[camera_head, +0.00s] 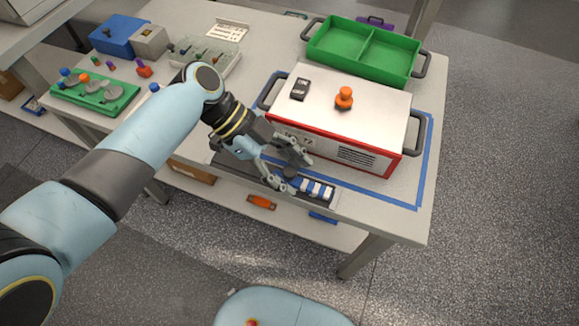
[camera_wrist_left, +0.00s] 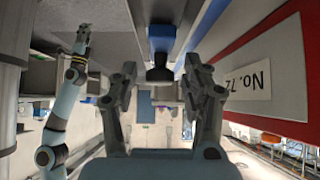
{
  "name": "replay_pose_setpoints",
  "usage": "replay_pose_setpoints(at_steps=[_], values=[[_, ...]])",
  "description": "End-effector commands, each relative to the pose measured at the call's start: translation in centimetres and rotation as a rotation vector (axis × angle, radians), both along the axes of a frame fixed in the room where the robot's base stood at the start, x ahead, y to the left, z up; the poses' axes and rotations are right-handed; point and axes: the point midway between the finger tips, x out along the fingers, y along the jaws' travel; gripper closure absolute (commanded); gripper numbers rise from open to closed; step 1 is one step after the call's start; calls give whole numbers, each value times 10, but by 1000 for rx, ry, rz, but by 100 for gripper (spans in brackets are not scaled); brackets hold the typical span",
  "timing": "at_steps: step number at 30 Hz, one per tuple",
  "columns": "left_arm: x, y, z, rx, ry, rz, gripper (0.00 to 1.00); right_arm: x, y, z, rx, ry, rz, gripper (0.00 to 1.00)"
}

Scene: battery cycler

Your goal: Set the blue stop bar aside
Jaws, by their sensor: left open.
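The blue stop bar (camera_head: 315,188) has blue and white stripes and lies along the table's front edge, before the white and red cycler (camera_head: 375,105). A dark knob (camera_head: 290,174) rises at its left end. My left gripper (camera_head: 291,171) is open, with one finger on either side of the knob. In the left wrist view, the blue end of the bar (camera_wrist_left: 162,38) and its dark knob (camera_wrist_left: 160,73) show between the open fingers. I cannot tell whether the fingers touch the knob. My right gripper (camera_wrist_left: 82,40) shows small in the left wrist view, its jaws unclear.
An empty green two-part tray (camera_head: 365,50) stands behind the cycler. An orange knob (camera_head: 344,97) and a small black device (camera_head: 300,90) are on the cycler's top. A green fixture (camera_head: 95,92) and a blue box (camera_head: 118,35) stand at the left.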

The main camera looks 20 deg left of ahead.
Motion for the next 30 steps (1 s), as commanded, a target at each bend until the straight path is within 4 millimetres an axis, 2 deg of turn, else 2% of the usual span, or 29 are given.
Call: replay_pose_setpoints(at_steps=[4,15,25,28,30], values=[[0,0,0,0,0,0,54,0,0,0,0,0,0,100],[0,0,0,0,1,1,100,0,1,0,1,0,0,100],[0,2,0,0,2,1,100,0,2,0,2,0,-1,100],[0,14,-1,2,3,0,100,0,2,-2,2,0,-1,100],[0,31,-2,5,3,1,100,0,2,-5,2,1,-1,100]])
